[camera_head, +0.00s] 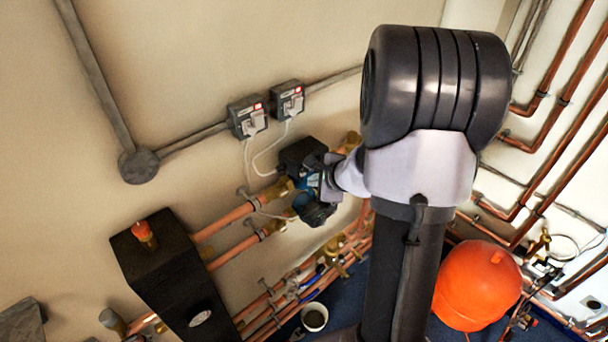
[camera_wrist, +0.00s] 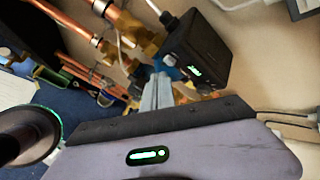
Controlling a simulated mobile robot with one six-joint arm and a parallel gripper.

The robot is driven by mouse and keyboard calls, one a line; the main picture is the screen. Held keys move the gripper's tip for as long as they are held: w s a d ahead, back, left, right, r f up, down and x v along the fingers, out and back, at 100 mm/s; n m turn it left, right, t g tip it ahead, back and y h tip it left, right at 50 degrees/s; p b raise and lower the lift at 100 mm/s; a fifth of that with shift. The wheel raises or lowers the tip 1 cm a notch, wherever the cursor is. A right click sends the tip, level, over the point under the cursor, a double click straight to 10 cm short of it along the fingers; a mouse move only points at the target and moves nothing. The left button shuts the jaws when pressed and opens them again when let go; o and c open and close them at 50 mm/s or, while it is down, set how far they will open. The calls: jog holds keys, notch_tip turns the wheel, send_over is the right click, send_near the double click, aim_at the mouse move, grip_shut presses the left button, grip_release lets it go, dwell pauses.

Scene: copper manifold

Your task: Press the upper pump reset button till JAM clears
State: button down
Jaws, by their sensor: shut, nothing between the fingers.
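The upper pump (camera_head: 298,155) is a black box on copper pipework with brass fittings, at the wall in the middle of the head view. In the wrist view its black box (camera_wrist: 207,48) shows a small lit green display; its text is too small to read surely. My gripper (camera_wrist: 158,82) is shut and empty, its fingertips close to the pump's blue part beside the box. I cannot tell whether they touch. In the head view my gripper (camera_head: 328,185) is at the pump's right side, partly hidden by my arm. The reset button cannot be made out. A dark, bluish pump body (camera_head: 312,212) shows just below.
Two grey switch boxes (camera_head: 247,117) (camera_head: 288,99) with white cables are on the wall above the pump. A black manifold block (camera_head: 170,270) stands at lower left. An orange vessel (camera_head: 476,285) and copper pipes (camera_head: 550,190) are on the right. A cup (camera_head: 315,317) is below.

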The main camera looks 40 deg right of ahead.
dwell(0.4)
jog(key=shift+w, duration=0.45)
jog(key=shift+w+b, duration=0.35)
jog(key=shift+w, duration=0.1)
dwell(0.4)
jog(key=shift+s, duration=0.2)
jog(key=shift+s+b, duration=0.4)
jog(key=shift+s, duration=0.3)
jog(key=shift+s+d+b, duration=0.2)
jog(key=shift+s+b, duration=0.45)
jog(key=shift+s, duration=1.85)
